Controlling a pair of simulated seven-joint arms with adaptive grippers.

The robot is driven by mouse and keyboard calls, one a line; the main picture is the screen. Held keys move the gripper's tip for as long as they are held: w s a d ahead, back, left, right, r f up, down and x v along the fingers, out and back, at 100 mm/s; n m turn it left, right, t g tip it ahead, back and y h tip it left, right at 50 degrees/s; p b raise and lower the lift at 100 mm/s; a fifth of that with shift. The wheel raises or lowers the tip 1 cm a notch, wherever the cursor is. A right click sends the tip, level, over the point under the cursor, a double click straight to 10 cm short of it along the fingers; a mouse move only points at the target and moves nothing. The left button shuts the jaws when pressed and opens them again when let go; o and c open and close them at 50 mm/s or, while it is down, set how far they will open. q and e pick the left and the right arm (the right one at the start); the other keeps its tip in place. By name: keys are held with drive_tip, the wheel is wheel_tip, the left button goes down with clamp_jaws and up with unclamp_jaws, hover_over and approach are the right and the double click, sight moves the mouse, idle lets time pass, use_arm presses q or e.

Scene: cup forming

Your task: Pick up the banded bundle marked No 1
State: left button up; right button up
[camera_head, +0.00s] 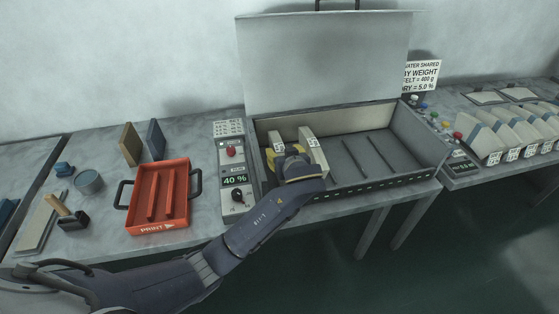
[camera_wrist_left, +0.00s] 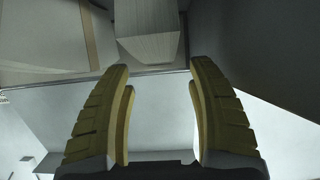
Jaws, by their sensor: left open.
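Two pale bundles with small printed tags stand in the left part of an open grey box. The left bundle (camera_head: 277,140) is partly hidden by my gripper; the right bundle (camera_head: 314,149) stands just beside it. The tags are too small to read, so I cannot tell which is No 1. My left gripper (camera_head: 273,158) is inside the box, its yellow fingers by the left bundle. In the left wrist view the gripper (camera_wrist_left: 160,85) is open; a pale block end (camera_wrist_left: 150,48) lies beyond the gap between the fingertips. A pale bundle with a tan band (camera_wrist_left: 50,40) is at upper left.
The box (camera_head: 425,150) has a raised lid (camera_head: 325,65) and thin dark dividers, with its right part empty. A control panel (camera_head: 234,180) reading 40 % adjoins its left side. An orange tray (camera_head: 180,170) is further left. Several tagged pale bundles (camera_head: 515,130) stand at far right.

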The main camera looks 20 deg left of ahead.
sight(280, 149)
use_arm(q)
drive_tip(key=shift+x, duration=3.1)
clamp_jaws()
drive_tip(key=shift+r, duration=0.1)
